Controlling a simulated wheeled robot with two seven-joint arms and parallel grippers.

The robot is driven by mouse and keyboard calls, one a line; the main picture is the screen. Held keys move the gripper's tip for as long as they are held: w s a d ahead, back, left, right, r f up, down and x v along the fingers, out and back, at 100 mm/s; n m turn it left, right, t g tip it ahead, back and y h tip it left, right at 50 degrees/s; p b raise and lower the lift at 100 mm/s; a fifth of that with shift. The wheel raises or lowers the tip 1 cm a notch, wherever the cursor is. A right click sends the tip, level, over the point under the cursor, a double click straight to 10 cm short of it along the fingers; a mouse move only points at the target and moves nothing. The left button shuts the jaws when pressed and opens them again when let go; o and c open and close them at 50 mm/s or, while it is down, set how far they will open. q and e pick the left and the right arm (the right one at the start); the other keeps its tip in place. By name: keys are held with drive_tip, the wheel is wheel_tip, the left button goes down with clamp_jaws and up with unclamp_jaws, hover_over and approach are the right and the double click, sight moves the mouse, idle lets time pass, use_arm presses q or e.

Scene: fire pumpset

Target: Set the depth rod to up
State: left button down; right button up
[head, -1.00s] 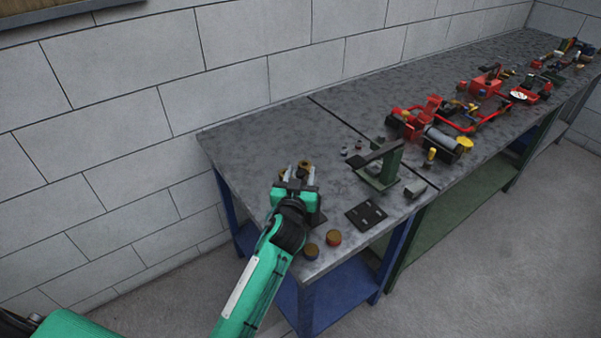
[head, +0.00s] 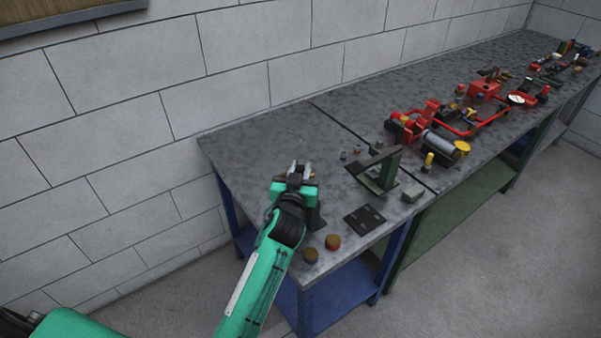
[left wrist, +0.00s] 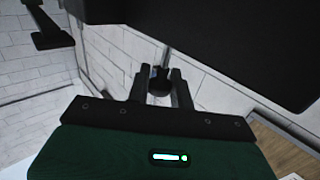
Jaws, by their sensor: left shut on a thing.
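My left gripper (head: 300,168) is at the near left end of the grey workbench (head: 240,143), pointing away from me. In the left wrist view its two fingers (left wrist: 158,88) are shut on a small dark round knob (left wrist: 159,84), with a thin grey rod (left wrist: 165,56) rising behind it. I cannot tell for certain that this is the depth rod, or whether it is up or down. My right gripper is not in view.
A green stand with a dark lever (head: 380,172) is right of the gripper. Red pump parts (head: 484,90) fill the far bench. A large dark body (left wrist: 230,40) looms in the wrist view.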

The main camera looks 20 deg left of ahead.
use_arm(q)
drive_tip(key=shift+r, duration=0.65)
drive_tip(key=c, duration=1.3)
unclamp_jaws()
drive_tip(key=shift+o, duration=0.2)
drive_tip(key=shift+s+f, duration=0.15)
drive_tip(key=shift+s, duration=0.05)
drive_tip(key=s+d+b, duration=0.1)
drive_tip(key=s+b, duration=0.2)
drive_tip(key=s, duration=1)
drive_tip(key=shift+s+d, duration=0.15)
drive_tip(key=shift+d, duration=0.2)
